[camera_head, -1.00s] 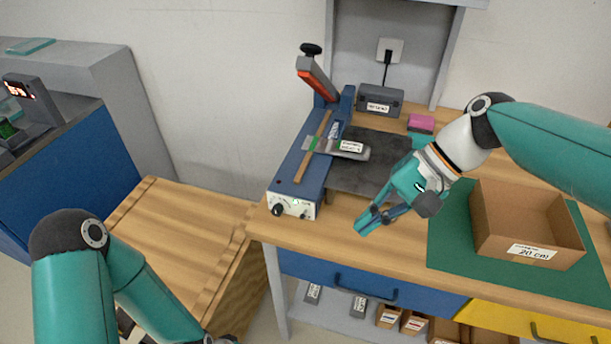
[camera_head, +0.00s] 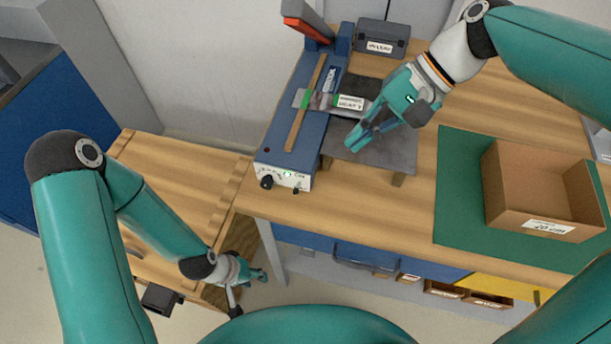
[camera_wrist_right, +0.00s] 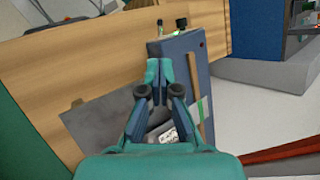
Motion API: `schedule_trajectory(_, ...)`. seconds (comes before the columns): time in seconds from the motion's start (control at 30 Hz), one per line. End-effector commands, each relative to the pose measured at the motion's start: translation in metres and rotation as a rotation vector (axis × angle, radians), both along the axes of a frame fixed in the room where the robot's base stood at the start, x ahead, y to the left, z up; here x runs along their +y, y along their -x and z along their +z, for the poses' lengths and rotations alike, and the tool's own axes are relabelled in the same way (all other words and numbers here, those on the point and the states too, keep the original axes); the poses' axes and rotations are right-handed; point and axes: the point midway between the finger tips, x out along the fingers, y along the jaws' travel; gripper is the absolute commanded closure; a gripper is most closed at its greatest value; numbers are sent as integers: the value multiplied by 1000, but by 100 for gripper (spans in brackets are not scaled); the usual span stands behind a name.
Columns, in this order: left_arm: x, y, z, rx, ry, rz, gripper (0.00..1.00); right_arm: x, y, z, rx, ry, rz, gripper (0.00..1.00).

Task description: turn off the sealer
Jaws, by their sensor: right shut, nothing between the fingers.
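The sealer (camera_head: 281,143) is a long blue machine on the bench, with a raised red-and-grey lever arm (camera_head: 307,23). The panel end also shows at the top of the right wrist view (camera_wrist_right: 172,42). My right gripper (camera_head: 353,144) is shut and empty above the dark plate, right of the sealer and apart from the panel; its fingertips (camera_wrist_right: 159,70) point toward the panel end. My left gripper (camera_head: 250,290) looks open and empty, low before the bench.
A labelled pouch (camera_head: 350,103) lies across the sealer and the dark plate (camera_head: 385,153). A grey box (camera_head: 382,36) stands behind. An open cardboard box (camera_head: 540,190) sits on a green mat (camera_head: 455,190) at right. A lower wooden surface (camera_head: 180,190) is at left.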

Motion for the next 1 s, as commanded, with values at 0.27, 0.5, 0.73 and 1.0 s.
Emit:
schedule_trajectory(0.27, 0, 0, -1, -1, 0, 0, 60, 24, 6, -29, 5, 0, 4, 100)
schedule_trajectory(0.5, 0, 0, -1, -1, 0, 0, 60, 55, 12, -68, 6, 1, 5, 100)
schedule_trajectory(0.73, 0, 0, 1, -1, 0, 0, 60, 77, 15, -95, 3, 0, 2, 100)
schedule_trajectory(1.0, 0, 0, 2, -1, 0, 0, 60, 85, 16, -106, -1, 0, 1, 100)
